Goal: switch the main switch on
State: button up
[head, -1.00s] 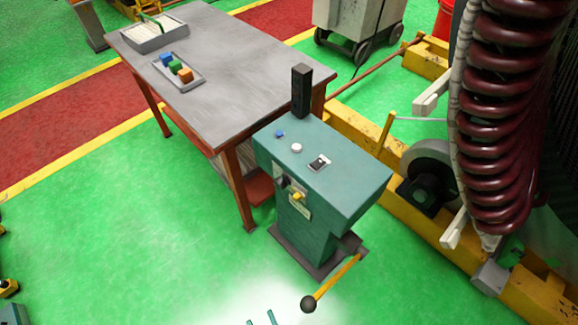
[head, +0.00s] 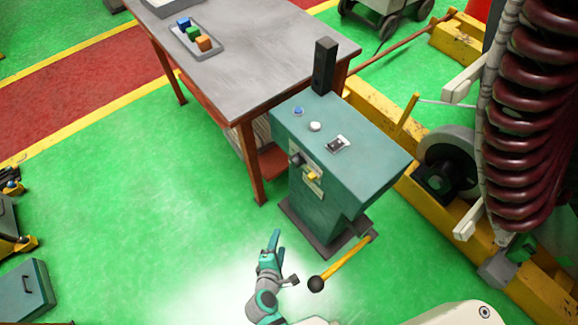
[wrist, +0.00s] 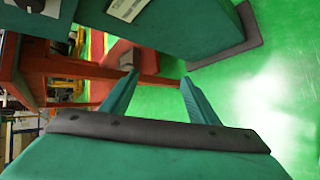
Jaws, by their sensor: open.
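The teal control cabinet (head: 345,150) stands on a dark base. Its front carries a plate with a black rotary knob (head: 297,159) and a yellow knob (head: 312,176). Its top has a blue button (head: 299,111), a white button (head: 315,127) and a small black switch on a pale plate (head: 337,144). I cannot tell which one is the main switch. My gripper (head: 275,240) is open and empty, low in front of the cabinet and apart from it.
A yellow lever (head: 345,262) with a black ball end sticks out from the cabinet's foot, close to my gripper. A grey-topped table (head: 240,60) stands behind. A yellow frame and a large maroon coil (head: 525,110) are at the right.

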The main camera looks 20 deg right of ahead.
jog(key=w+d+r+n+h, duration=0.2)
jog(key=w+h, duration=0.1)
jog(key=w, duration=0.3)
jog(key=n+g+h, duration=0.2)
jog(key=g+h, duration=0.1)
jog(key=h, duration=0.6)
send_near(292, 164)
jog(key=x, duration=0.8)
jog(key=shift+d+r, duration=0.15)
jog(key=shift+d, duration=0.1)
jog(key=shift+c, duration=0.6)
jog(key=c, duration=0.9)
